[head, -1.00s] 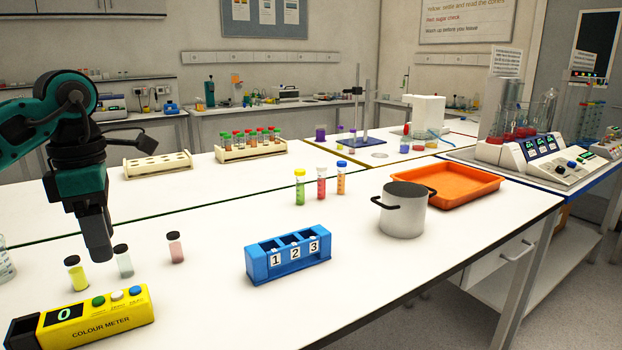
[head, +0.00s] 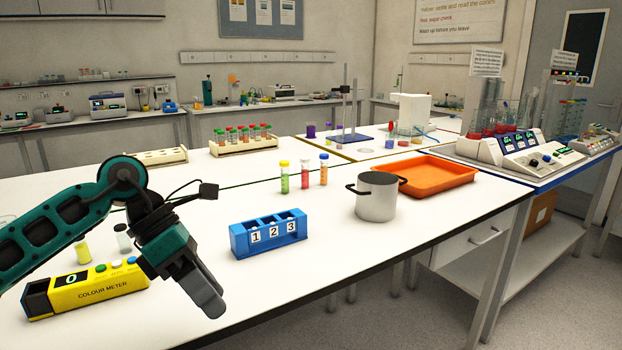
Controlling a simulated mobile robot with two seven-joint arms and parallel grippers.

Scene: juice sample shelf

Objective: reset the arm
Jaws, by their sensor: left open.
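My left arm comes in from the left, and its teal and black gripper (head: 212,300) hangs tilted down and to the right over the front of the white table (head: 330,215). No object shows between its fingers. The gripper is right of the yellow colour meter (head: 95,287), whose display reads 0, and in front of the blue numbered rack (head: 268,234). My right gripper is not in the picture.
A metal pot (head: 376,198), an orange tray (head: 432,182) and several coloured tubes (head: 304,176) stand farther right. The table front right of the gripper is clear.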

